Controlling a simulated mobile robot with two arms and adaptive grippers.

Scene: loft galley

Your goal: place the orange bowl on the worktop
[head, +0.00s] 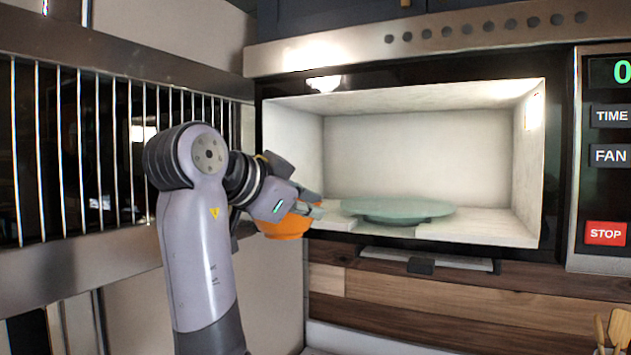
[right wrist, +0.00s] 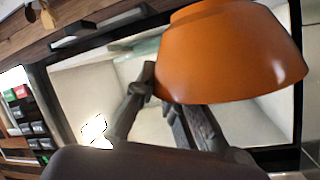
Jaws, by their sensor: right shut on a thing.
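The orange bowl (head: 285,228) hangs at my right gripper (head: 311,204), in front of the left front corner of the open microwave. The gripper is shut on the bowl and covers its upper part in the head view. In the right wrist view the bowl (right wrist: 232,50) fills the upper right, smooth and plain, beside the dark fingers (right wrist: 160,98). The exact grip on its rim is hard to make out. The bowl appears held in the air. My left gripper is not in view. The worktop is not clearly seen; a pale strip shows at the bottom of the head view.
The microwave cavity holds a greenish glass turntable (head: 398,210) with nothing on it. A control panel with a red STOP button (head: 605,233) is at right. Wooden utensils (head: 618,328) stand at lower right. A barred metal panel (head: 100,150) lies left, behind my arm.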

